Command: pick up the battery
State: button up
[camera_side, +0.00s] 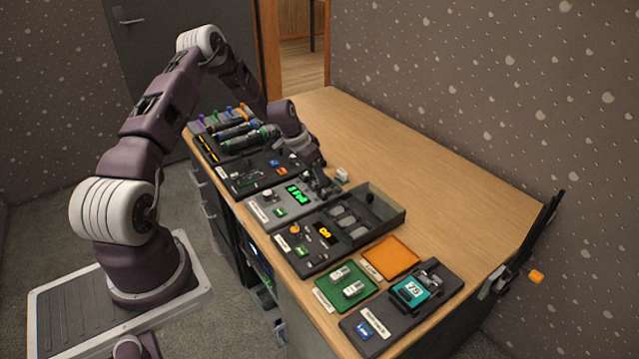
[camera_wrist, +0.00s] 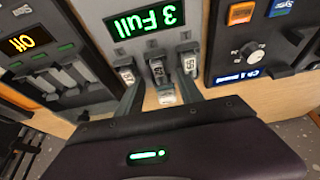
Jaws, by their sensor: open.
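The charger (camera_wrist: 145,22) has a green display reading "3 Full" in the wrist view. A small grey battery with a white label (camera_wrist: 158,70) sits at its edge, with a similar one on the left (camera_wrist: 125,72) and one on the right (camera_wrist: 188,63). My gripper (camera_wrist: 160,84) is open, its dark fingers reaching to either side of the middle battery; whether they touch it cannot be told. In the side view my gripper (camera_side: 322,184) is low over the charger (camera_side: 270,209), and the batteries there are mostly hidden by it.
A green tray (camera_side: 328,293) holds two pale pieces. An orange tray (camera_side: 390,257) is empty. A dark panel (camera_side: 290,262) reads "Off", beside an open grey box (camera_side: 385,199). A teal device (camera_side: 412,291) sits at the near right. The desk (camera_side: 440,190) behind is clear.

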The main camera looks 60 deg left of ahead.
jog(key=x, duration=0.2)
jog(key=shift+f, duration=0.3)
grip_shut()
jog(key=shift+r, duration=0.1)
notch_tip(320, 180, up, 14)
dwell(0.6)
